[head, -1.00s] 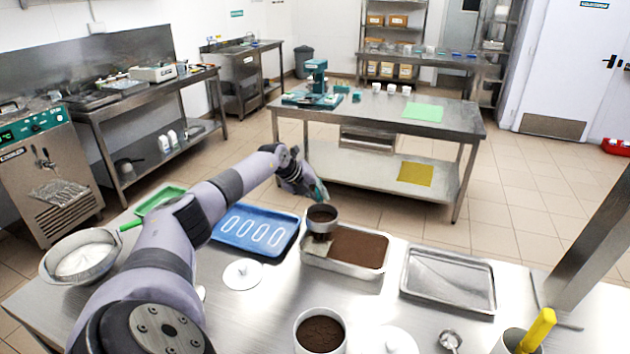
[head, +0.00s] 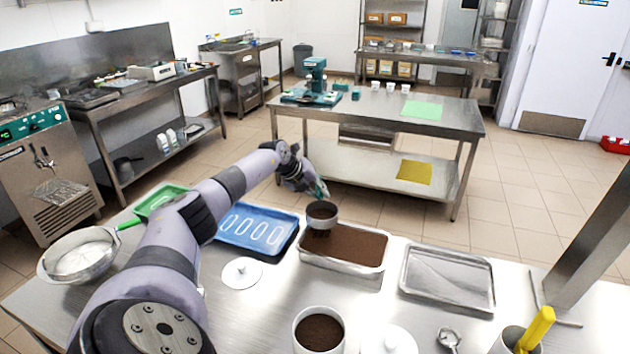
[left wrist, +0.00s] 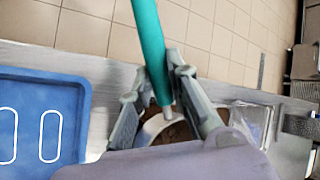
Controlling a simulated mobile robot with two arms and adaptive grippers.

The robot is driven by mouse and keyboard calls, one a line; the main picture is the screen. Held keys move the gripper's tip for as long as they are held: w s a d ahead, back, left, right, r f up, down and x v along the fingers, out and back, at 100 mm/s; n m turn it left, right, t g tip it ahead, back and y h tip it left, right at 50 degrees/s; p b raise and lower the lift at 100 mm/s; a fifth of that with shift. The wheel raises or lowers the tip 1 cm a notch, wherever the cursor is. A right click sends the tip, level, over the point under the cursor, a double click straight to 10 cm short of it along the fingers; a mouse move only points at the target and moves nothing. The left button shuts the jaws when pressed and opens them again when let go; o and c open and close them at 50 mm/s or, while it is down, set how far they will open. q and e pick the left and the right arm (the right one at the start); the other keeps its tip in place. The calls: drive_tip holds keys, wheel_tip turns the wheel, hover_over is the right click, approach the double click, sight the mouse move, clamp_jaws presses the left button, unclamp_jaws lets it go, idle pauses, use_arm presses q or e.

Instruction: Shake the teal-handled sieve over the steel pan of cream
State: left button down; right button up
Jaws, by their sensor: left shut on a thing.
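My left gripper (head: 316,189) is shut on the teal handle of the sieve (head: 322,212). In the left wrist view the teal handle (left wrist: 151,45) runs between the fingers (left wrist: 160,92), and part of the sieve's rim (left wrist: 152,128) shows below. The sieve is held over the left end of the steel pan (head: 343,280), and brown powder shows inside it. The surface in the pan is brown all over where I can see it; the sieve hides part of its far left end. My right gripper is not in view.
A blue tray (head: 222,243) with white oval outlines lies left of the pan, and an empty steel tray (head: 447,301) lies right. A white tub of brown powder (head: 318,345) and a round white lid (head: 241,273) stand nearer. A steel post rises at the right.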

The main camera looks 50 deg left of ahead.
use_arm(q)
drive_tip(key=shift+s+r+p, duration=0.1)
drive_tip(key=shift+r+p, duration=0.05)
drive_tip(key=shift+p, duration=0.2)
drive_tip(key=s+p, duration=0.1)
drive_tip(key=s+d+p, duration=0.1)
drive_tip(key=p, duration=0.1)
drive_tip(key=shift+s+d+r+p, duration=0.15)
drive_tip(key=shift+s+r+p, duration=0.15)
drive_tip(key=shift+s, duration=0.1)
drive_tip(key=shift+s+d+f, duration=0.1)
drive_tip(key=shift+s, duration=0.15)
drive_tip(key=shift+w+f, duration=0.1)
drive_tip(key=shift+f, duration=0.1)
drive_tip(key=w+b, duration=0.2)
drive_tip(key=a+b, duration=0.1)
drive_tip(key=shift+w+a+f, duration=0.1)
drive_tip(key=shift+w+f, duration=0.15)
drive_tip(key=shift+w, duration=0.15)
drive_tip(key=shift+w+a+r+b, duration=0.1)
drive_tip(key=shift+w+a+b, duration=0.1)
drive_tip(key=shift+w+b, duration=0.15)
drive_tip(key=shift+s+r, duration=0.1)
drive_tip(key=shift+s+r, duration=0.1)
